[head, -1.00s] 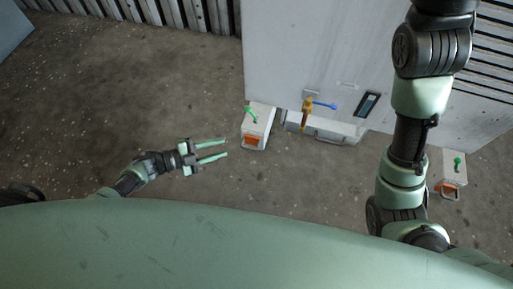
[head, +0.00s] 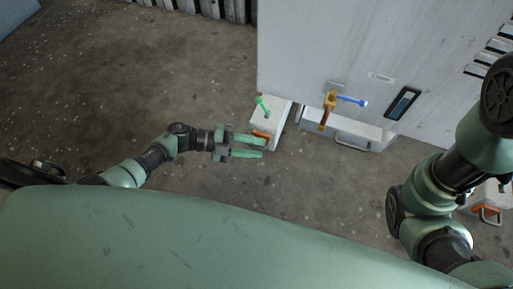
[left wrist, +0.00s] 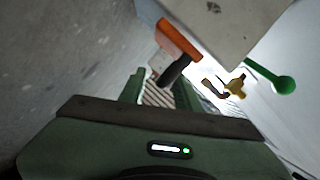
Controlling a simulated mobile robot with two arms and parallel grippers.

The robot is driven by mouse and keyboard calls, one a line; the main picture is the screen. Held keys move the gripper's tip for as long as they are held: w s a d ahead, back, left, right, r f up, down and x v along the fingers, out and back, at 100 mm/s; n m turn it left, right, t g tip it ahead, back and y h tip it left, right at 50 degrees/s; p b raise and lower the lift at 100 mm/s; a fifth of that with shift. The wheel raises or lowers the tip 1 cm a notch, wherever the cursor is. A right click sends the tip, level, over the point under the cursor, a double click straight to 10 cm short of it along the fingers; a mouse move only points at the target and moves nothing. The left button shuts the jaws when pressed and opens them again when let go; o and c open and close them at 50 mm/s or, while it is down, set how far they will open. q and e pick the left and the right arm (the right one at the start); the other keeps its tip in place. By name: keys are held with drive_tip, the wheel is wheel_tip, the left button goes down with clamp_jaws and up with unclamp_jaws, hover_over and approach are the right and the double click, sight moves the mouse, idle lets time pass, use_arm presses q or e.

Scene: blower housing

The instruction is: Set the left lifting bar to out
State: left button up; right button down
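The left foot box (head: 281,119) is a pale block at the cabinet's lower left corner. A green lever (head: 262,106) rises from it. An orange bar (head: 261,134) is on its near face, partly hidden by my gripper; I take it for the left lifting bar. In the left wrist view the orange bar (left wrist: 179,38), with a dark stem, is ahead of the open fingers (left wrist: 160,82). I cannot tell whether they touch. My right gripper is out of view.
The pale cabinet (head: 300,50) fills the upper right. A yellow-brown handle with a blue lever (head: 348,100) sticks out above a grey drawer-like box (head: 345,133). Another foot box (head: 493,195) is at far right, partly behind my right arm. Floor (head: 130,100) at left is clear.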

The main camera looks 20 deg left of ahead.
use_arm(q)
drive_tip(key=shift+w+d, duration=0.1)
drive_tip(key=shift+d, duration=0.2)
clamp_jaws()
drive_tip(key=shift+f, duration=0.1)
